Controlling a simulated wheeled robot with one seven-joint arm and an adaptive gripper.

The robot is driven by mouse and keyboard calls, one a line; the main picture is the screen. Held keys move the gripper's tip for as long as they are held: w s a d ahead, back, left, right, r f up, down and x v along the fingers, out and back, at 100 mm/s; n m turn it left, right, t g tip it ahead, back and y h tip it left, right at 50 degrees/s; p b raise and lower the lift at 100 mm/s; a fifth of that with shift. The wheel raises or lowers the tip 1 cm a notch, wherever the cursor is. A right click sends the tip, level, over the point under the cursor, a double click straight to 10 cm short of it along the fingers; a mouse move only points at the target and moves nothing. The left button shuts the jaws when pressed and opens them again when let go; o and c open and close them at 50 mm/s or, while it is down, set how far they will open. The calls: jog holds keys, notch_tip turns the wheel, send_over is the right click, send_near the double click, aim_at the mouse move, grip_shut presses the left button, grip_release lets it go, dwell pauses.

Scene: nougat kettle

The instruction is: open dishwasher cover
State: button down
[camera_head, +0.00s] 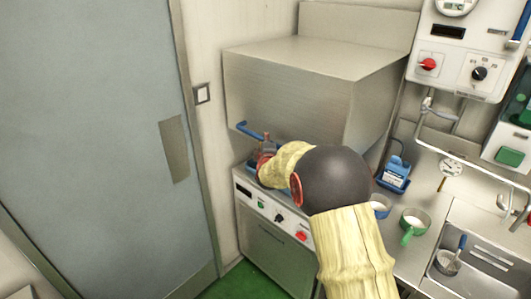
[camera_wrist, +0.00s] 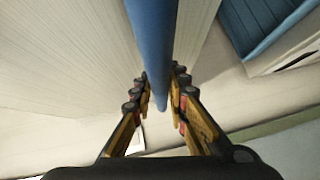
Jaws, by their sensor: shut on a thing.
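The dishwasher cover (camera_head: 285,88) is a large brushed-metal box hood standing over the front control panel (camera_head: 272,212). A blue bar handle (camera_head: 249,131) runs along its lower front edge. My gripper (camera_head: 266,147) is at this handle, partly hidden behind my own arm. In the wrist view the blue bar (camera_wrist: 152,45) runs down between the two fingers of my gripper (camera_wrist: 160,104), which are shut on it. The right part of the handle is hidden by my arm in the head view.
A grey door (camera_head: 90,120) stands at the left. At the right are a blue container (camera_head: 395,175), a green cup (camera_head: 413,222) and a sink (camera_head: 470,265). A control box (camera_head: 465,55) hangs on the wall. Green floor (camera_head: 243,282) shows in front.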

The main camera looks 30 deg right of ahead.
jog(key=p, duration=0.5)
send_near(266, 115)
jog(key=w+r, duration=0.2)
jog(key=w, duration=0.1)
jog(key=shift+w+d+r, duration=0.1)
jog(key=shift+w+d, duration=0.05)
jog(key=shift+d, duration=0.25)
jog(key=c, duration=1.7)
grip_release()
jog(key=v, duration=1.2)
